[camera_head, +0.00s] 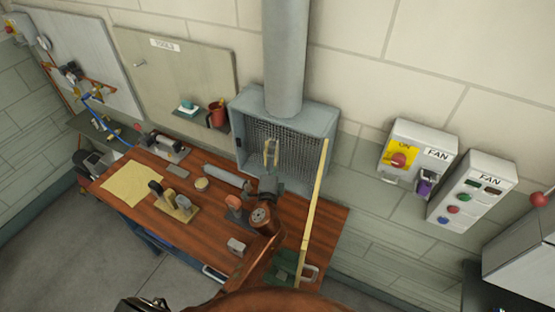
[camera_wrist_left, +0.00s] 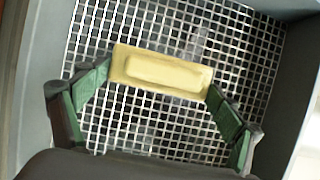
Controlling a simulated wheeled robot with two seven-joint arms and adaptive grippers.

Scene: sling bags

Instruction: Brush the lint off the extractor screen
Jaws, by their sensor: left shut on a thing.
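The extractor screen (camera_head: 290,143) is a metal mesh inside a grey box hood on the wall, below a round duct. It fills most of the left wrist view (camera_wrist_left: 150,130). Pale grey lint (camera_wrist_left: 197,42) shows on the mesh just above the brush. My left gripper (camera_head: 271,152) is in front of the screen, its green-padded fingers (camera_wrist_left: 160,85) shut on the ends of a yellow brush block (camera_wrist_left: 160,70). The brush's far side is hidden, so I cannot tell whether it touches the mesh. My right gripper is not in view.
The wooden bench (camera_head: 215,230) below holds a yellow cloth (camera_head: 132,184), a grey cylinder (camera_head: 225,175), several small tools and a green fixture (camera_head: 288,266). Fan boxes (camera_head: 418,152) hang right, a tool board (camera_head: 180,75) left.

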